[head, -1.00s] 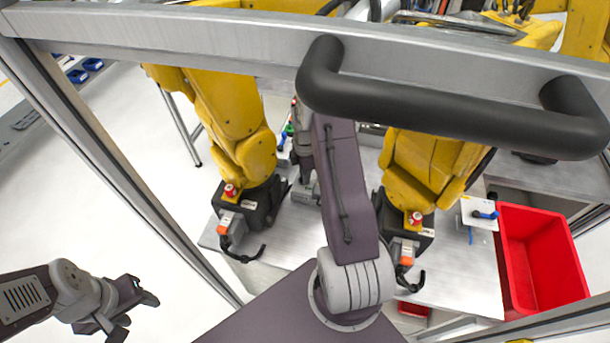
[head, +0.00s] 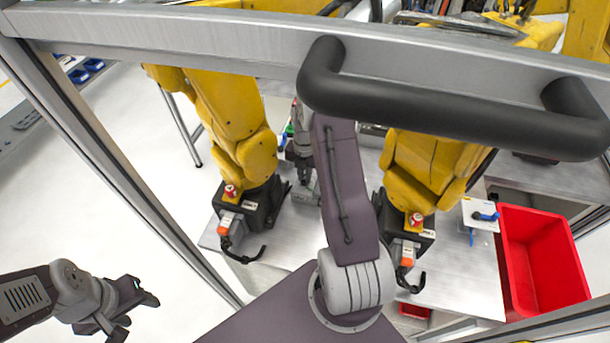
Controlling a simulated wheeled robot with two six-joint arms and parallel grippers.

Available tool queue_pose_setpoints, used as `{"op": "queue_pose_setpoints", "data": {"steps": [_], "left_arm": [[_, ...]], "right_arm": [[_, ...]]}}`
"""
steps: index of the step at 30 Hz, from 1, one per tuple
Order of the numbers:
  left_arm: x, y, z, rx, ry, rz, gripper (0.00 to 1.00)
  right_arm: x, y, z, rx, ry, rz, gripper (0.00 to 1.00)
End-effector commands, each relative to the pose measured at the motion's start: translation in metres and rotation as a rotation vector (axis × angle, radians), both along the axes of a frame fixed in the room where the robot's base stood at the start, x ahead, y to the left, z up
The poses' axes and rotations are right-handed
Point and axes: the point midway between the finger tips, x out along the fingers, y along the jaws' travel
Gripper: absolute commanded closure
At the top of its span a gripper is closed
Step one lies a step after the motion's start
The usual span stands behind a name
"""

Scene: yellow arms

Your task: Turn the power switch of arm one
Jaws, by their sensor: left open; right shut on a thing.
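Two yellow robot arms stand on the metal table, one at left (head: 235,115) and one at right (head: 430,165). Each has a black base with a small red knob on yellow, at left (head: 231,191) and at right (head: 416,219). I cannot tell which arm is arm one or which part is its power switch. My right gripper (head: 304,180) reaches down between the two arms and is shut on a small grey part (head: 308,194) by the table top, partly hidden by its fingers. My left gripper (head: 146,298) is open and empty at the lower left, above the floor.
A metal frame with a thick black handle (head: 450,105) crosses the near top of the view. A red bin (head: 540,262) stands at the right. A white plate with a blue handle (head: 480,214) is beside it. The front of the metal table (head: 455,275) is mostly bare.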

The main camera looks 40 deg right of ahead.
Motion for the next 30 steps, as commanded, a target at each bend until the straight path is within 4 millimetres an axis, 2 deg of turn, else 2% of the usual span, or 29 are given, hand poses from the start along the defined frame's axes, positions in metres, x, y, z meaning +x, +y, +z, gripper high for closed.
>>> {"op": "queue_pose_setpoints", "data": {"steps": [9,26,27,28,30], "left_arm": [[0.0,0.0,0.0002,0.0,0.0,0.0,0.5],[0.0,0.0,0.0002,0.0,0.0,0.0,0.5],[0.0,0.0,0.0002,0.0,0.0,0.0,0.5],[0.0,0.0,0.0002,0.0,0.0,0.0,0.5],[0.0,0.0,0.0002,0.0,0.0,0.0,0.5]], "right_arm": [[0.0015,-0.0002,0.0013,-0.001,-0.003,0.11,1.0],[0.0018,-0.0004,0.0014,-0.002,-0.004,0.134,1.0],[0.0018,-0.0004,0.0015,-0.002,-0.004,0.134,0.77],[0.0017,-0.0003,0.0014,-0.002,-0.004,0.134,0.69],[0.0014,-0.0002,0.0012,-0.002,-0.003,0.133,0.66]]}}
